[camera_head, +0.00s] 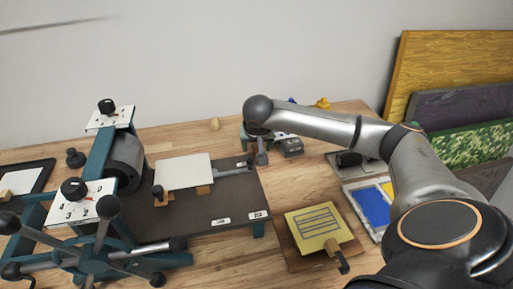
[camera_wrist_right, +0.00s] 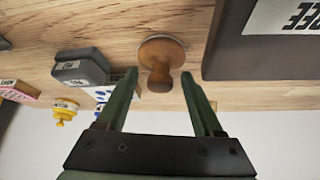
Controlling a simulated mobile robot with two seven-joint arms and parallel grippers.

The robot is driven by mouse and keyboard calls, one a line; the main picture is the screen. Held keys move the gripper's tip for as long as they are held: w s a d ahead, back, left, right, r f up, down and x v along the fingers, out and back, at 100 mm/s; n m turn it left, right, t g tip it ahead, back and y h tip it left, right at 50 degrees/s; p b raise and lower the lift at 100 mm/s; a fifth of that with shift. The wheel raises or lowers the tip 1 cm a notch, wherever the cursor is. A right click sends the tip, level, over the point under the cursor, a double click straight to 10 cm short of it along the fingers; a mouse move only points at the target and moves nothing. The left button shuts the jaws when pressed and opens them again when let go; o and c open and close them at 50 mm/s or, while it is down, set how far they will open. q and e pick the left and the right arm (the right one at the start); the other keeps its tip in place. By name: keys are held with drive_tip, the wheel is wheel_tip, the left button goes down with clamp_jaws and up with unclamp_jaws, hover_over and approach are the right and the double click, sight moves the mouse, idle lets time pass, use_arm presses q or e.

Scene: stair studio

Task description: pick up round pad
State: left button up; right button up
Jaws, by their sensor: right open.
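The round pad (camera_wrist_right: 161,50) shows in the right wrist view as a brown wooden knob handle on a round disc-like base, resting on the wooden table. My right gripper (camera_wrist_right: 160,75) is open, with its two green fingers on either side of the knob's handle end. Gaps show between the fingers and the knob. In the head view my right gripper (camera_head: 261,158) points down at the table just right of the dark press bed. I cannot make out the pad there; it seems hidden by the gripper. My left gripper is not in view.
The dark press bed (camera_wrist_right: 270,50) stands close beside the pad. A grey box (camera_wrist_right: 78,68) is on the other side, with a yellow knobbed piece (camera_wrist_right: 64,112) beyond. A wooden board with a yellow sheet (camera_head: 318,226) and a colour tray (camera_head: 373,207) lie nearer.

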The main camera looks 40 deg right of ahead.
drive_tip(key=shift+f, duration=0.1)
clamp_jaws()
idle(0.5)
